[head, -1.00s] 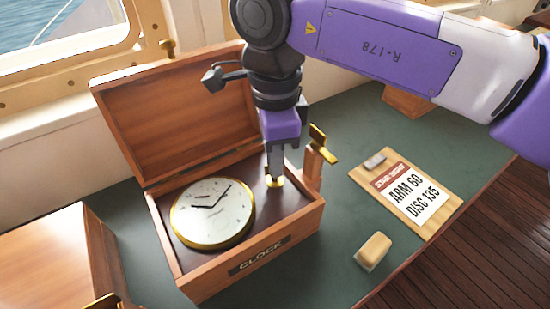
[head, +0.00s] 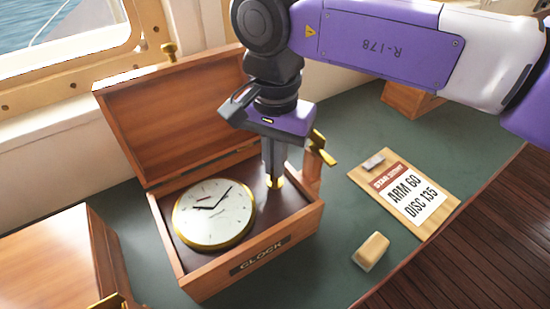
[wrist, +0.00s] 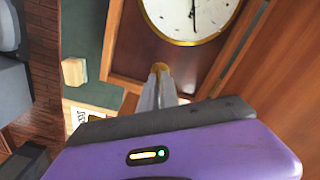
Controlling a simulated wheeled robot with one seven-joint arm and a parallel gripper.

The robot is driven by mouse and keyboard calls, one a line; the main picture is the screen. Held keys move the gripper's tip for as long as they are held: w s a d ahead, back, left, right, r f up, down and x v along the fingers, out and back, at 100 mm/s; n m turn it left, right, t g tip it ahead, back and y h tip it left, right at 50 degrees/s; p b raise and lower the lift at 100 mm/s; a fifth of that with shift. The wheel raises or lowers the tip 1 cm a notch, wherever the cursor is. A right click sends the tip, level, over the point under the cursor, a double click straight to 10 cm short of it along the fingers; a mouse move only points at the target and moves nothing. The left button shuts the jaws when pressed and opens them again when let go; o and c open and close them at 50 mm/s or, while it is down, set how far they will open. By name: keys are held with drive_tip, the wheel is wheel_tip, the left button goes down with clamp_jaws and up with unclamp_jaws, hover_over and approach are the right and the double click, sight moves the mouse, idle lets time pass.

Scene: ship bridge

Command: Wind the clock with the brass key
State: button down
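The clock (head: 214,213), a white dial with a brass rim, lies face up in an open wooden box (head: 196,285) labelled CLOCK. Its dial also shows at the top of the wrist view (wrist: 190,14). My gripper (head: 275,180) points straight down inside the box, just right of the dial. Its fingers are close together on a small brass piece (wrist: 160,67), apparently the brass key. The brass (head: 274,183) shows at the fingertips, low at the box floor. The fingers hide most of it, and I cannot see how it is seated.
The box lid (head: 175,115) stands open behind. A wooden post with a brass fitting (head: 322,150) stands close right of my gripper. A clipboard (head: 405,192) and a tan block (head: 371,251) lie on the green desk to the right. Another wooden box (head: 55,255) is at left.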

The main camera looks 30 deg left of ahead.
drive_tip(key=n, duration=0.6)
drive_tip(key=shift+r+p, duration=0.1)
drive_tip(key=shift+p, duration=0.3)
drive_tip(key=n, duration=0.7)
drive_tip(key=shift+p, duration=0.3)
drive_tip(key=shift+n, duration=0.3)
drive_tip(key=c, duration=1.6)
unclamp_jaws()
drive_tip(key=shift+r+b, duration=0.3)
drive_tip(key=shift+r, duration=3.55)
